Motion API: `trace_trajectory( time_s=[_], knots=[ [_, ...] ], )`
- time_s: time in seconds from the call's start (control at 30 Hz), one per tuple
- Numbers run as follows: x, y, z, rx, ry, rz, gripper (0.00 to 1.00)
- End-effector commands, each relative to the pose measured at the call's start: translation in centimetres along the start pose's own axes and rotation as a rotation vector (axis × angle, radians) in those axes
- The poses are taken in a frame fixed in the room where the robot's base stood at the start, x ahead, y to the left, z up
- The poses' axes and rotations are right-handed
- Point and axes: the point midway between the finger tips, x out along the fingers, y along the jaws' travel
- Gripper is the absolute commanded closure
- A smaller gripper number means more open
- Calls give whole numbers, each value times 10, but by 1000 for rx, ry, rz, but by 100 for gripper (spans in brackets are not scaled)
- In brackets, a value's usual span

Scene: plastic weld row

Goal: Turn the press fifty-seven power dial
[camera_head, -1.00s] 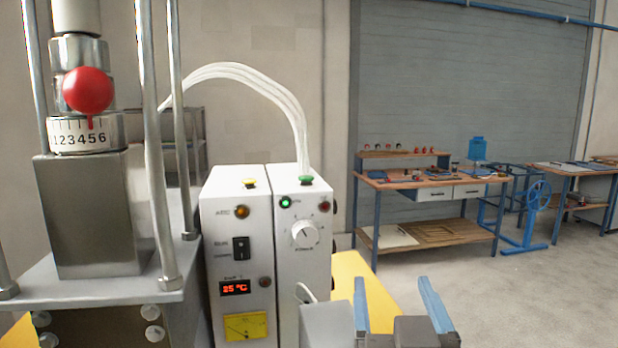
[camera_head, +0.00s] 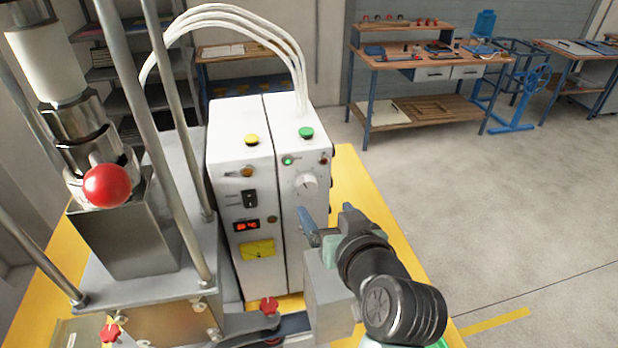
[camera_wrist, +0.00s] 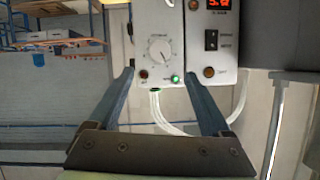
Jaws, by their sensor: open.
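The white round dial (camera_head: 305,182) is on the front of the right-hand white control box (camera_head: 292,235), below a lit green lamp (camera_head: 287,161). The dial also shows in the wrist view (camera_wrist: 159,49), where the picture is upside down; its pointer and scale marks are visible. My gripper (camera_head: 328,217) is open and empty, in front of the box and a little below the dial. In the wrist view the blue fingers (camera_wrist: 159,72) are spread wide, with the dial seen between and beyond their tips. No contact with the dial is visible.
A metal press with a red knob (camera_head: 107,186) and upright rods stands at left. A second white box with a red display (camera_head: 246,225) adjoins the dial box. White hoses (camera_head: 262,35) rise behind. A workbench (camera_head: 425,62) stands behind, with open floor at right.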

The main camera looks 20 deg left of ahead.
Motion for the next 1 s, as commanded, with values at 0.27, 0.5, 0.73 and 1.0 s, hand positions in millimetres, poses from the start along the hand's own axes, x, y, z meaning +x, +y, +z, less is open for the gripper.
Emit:
trace_trajectory(
  time_s=[0.27,0.5,0.73,1.0],
  knots=[
    [47,-1,-3,-1,-1,-1,17],
    [84,-1,-3,-1,0,0,17],
    [108,0,-2,-2,1,1,17],
    [116,0,-1,-2,2,2,17]
  ],
)
